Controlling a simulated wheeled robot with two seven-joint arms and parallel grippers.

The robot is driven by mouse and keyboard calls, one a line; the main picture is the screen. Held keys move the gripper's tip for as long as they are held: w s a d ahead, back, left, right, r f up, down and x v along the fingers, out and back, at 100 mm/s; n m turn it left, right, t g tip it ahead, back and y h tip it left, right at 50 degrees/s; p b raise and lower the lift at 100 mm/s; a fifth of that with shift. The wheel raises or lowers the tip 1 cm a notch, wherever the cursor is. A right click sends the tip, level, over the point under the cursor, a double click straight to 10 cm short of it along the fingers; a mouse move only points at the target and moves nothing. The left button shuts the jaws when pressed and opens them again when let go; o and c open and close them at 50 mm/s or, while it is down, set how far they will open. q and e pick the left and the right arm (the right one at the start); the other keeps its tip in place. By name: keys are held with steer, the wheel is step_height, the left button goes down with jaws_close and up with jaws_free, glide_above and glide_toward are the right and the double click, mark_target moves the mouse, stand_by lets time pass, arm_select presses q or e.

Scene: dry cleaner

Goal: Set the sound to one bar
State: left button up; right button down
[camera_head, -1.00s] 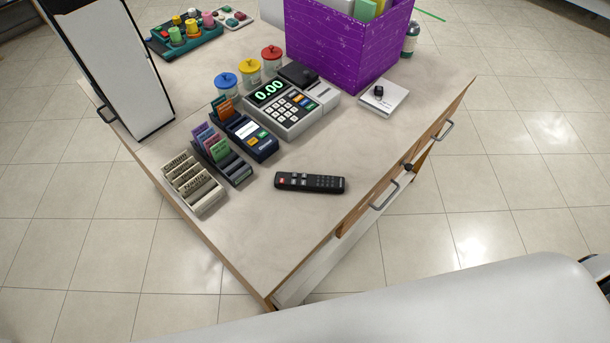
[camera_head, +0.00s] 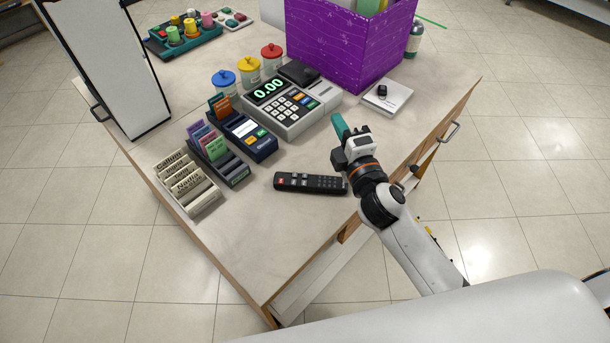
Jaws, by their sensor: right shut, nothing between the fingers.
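A black remote control (camera_head: 310,183) with a red button at its left end and several grey and dark buttons lies flat on the counter. My right gripper (camera_head: 339,124) is over the counter, beyond the right end of the remote. Its teal fingertips are shut, empty, and point toward the cash register. My right wrist is close to the remote's right end in the picture; I cannot tell the height between them. No screen with sound bars can be made out. My left gripper is not in view.
A cash register (camera_head: 292,108) reading 0.00 and a card terminal (camera_head: 249,138) stand behind the remote. Card racks (camera_head: 187,190) are at left. A purple box (camera_head: 345,45) and a white pad with a black knob (camera_head: 387,97) are at the back right. The counter's front corner is clear.

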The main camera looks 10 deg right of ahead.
steer(key=w+a+r+n+g+y, duration=0.15)
steer(key=a+n+g+y, duration=0.4)
steer(key=n, duration=0.85)
steer(key=a+r+n+g+y, duration=0.3)
steer(key=a+n+y, duration=0.5)
steer(key=n, duration=0.6)
steer(key=d+f+n+g+h, duration=0.6)
steer(key=f+n, duration=0.4)
steer(key=n, duration=0.3)
steer(key=shift+w+d+f+g+h, duration=0.3)
steer(key=shift+d+g, duration=0.45)
steer(key=shift+d, duration=0.35)
